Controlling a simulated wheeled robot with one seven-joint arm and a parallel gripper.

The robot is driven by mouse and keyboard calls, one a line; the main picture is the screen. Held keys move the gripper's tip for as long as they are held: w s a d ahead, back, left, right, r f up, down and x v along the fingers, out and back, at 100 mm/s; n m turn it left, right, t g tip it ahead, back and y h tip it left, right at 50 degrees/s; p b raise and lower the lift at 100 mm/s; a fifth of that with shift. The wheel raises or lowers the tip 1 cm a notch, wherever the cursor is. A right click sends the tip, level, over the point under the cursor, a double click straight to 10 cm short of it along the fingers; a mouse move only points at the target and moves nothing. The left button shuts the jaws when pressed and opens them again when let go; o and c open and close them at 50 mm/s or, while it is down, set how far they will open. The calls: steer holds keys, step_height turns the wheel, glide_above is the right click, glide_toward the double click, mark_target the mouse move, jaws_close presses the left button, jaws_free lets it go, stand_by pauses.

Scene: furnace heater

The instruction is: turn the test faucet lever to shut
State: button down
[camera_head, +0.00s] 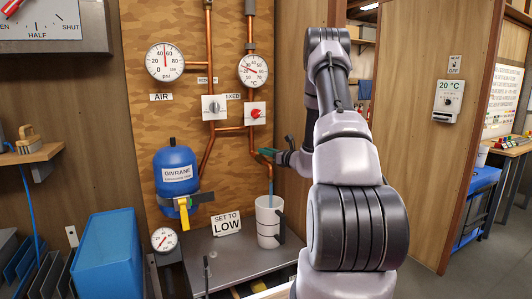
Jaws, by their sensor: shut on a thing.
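The test faucet is at the end of the copper pipe (253,140) on the wooden panel. Its lever, a small green part (266,152), shows at my gripper's tip. My gripper (275,154) reaches in from the right and is shut on the lever; its fingers are small and dark here, so the exact grip is hard to see. A thin bluish stream (270,187) runs down below the faucet into a white mug (268,228) with a dark handle. My own arm hides what lies right of the faucet.
A sign reading SET TO LOW (227,222) stands beside the mug on a grey bench (205,258). Gauges and two valve knobs, one red (256,113), are above. A blue bin (106,255) stands lower left.

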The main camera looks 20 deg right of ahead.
steer(key=c, duration=0.7)
jaws_free()
steer(key=v, duration=1.1)
